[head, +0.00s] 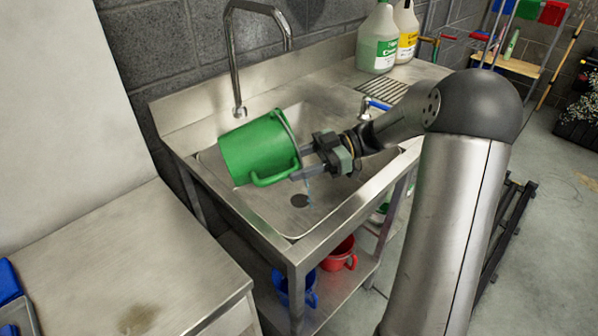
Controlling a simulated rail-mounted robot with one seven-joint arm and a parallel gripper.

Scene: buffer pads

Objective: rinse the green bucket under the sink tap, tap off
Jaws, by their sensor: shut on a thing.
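My gripper (301,162) is shut on the green bucket (258,150) at its right side; I cannot tell whether on rim or handle. The bucket is tipped on its side above the steel sink (233,205), its base to the left and its rim toward the gripper. The tap spout (239,108) hangs just above and behind the bucket. No water shows at its outlet. A thin bluish streak, perhaps water, falls below the gripper near the dark drain (300,200). A blue tap lever (377,104) stands behind my wrist. The bucket's inside is hidden.
White jugs (378,40) stand behind the drainboard grate (386,92). A blue bucket (296,285) and a red bucket (340,254) sit on the shelf below. A steel counter (130,260) is at the left. The wall is close behind the spout.

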